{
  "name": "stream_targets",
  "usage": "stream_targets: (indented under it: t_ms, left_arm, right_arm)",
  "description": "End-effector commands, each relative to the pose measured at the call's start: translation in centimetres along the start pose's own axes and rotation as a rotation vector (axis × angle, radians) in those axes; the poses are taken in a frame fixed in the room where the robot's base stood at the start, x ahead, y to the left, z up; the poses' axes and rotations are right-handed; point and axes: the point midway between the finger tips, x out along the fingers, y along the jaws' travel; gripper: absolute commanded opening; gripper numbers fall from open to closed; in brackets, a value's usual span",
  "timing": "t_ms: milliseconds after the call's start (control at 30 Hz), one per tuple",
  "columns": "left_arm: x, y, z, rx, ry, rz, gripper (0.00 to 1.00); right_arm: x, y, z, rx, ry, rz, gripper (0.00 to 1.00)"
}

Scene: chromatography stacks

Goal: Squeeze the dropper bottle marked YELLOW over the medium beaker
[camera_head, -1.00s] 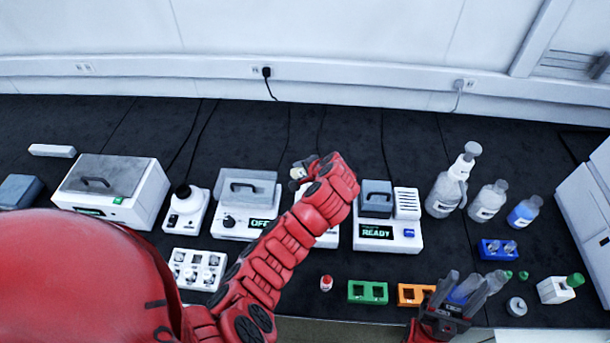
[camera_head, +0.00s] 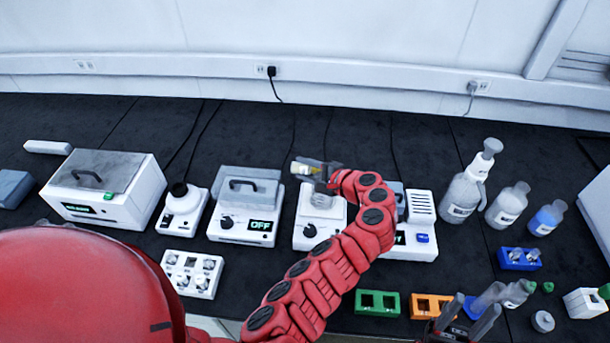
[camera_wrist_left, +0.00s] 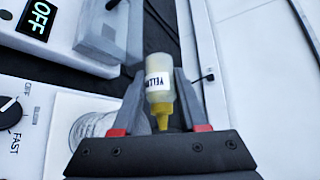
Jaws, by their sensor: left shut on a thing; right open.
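The dropper bottle marked YELLOW (camera_head: 302,168) has a pale body and a yellow tip. My left gripper (camera_head: 313,171) is shut on it above the white device with a dial. In the left wrist view the bottle (camera_wrist_left: 160,84) sits between the fingers, its yellow tip toward the palm; in the head view it looks tipped over sideways. A clear glass beaker (camera_head: 322,200) stands on that device, below the gripper; part of it shows in the left wrist view (camera_wrist_left: 92,125). Its size is hard to judge. My right gripper (camera_head: 468,310) is open at the bottom right, near a clear vessel.
A device reading OFF (camera_head: 242,208) stands left of the beaker's device (camera_head: 312,232). Another white device (camera_head: 415,235) stands right, partly behind my left arm. Green (camera_head: 377,303) and orange (camera_head: 430,305) racks lie in front. Several bottles stand at the right.

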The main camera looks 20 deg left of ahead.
Motion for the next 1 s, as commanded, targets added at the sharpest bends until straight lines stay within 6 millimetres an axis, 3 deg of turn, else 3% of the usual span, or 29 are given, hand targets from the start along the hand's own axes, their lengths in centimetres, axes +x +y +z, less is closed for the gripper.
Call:
stream_targets:
  t_ms: [33, 533, 633, 1000]
  left_arm:
    - [0.1, 0.6, -0.3, 0.012, -0.008, -0.013, 0.34]
    - [0.5, 1.8, -0.9, 0.124, -0.111, -0.144, 0.34]
    - [0.3, 1.3, -0.7, 0.125, -0.113, -0.148, 0.34]
    - [-0.1, 0.8, -0.7, 0.189, -0.169, -0.223, 0.34]
  right_arm:
    - [-0.9, -0.1, 0.2, 0.000, 0.000, 0.000, 0.51]
    - [-5.4, -0.3, 0.9, 0.000, 0.000, 0.000, 0.51]
    - [-4.9, -0.2, 0.8, 0.000, 0.000, 0.000, 0.51]
    - [-6.6, -0.3, 1.1, 0.000, 0.000, 0.000, 0.51]
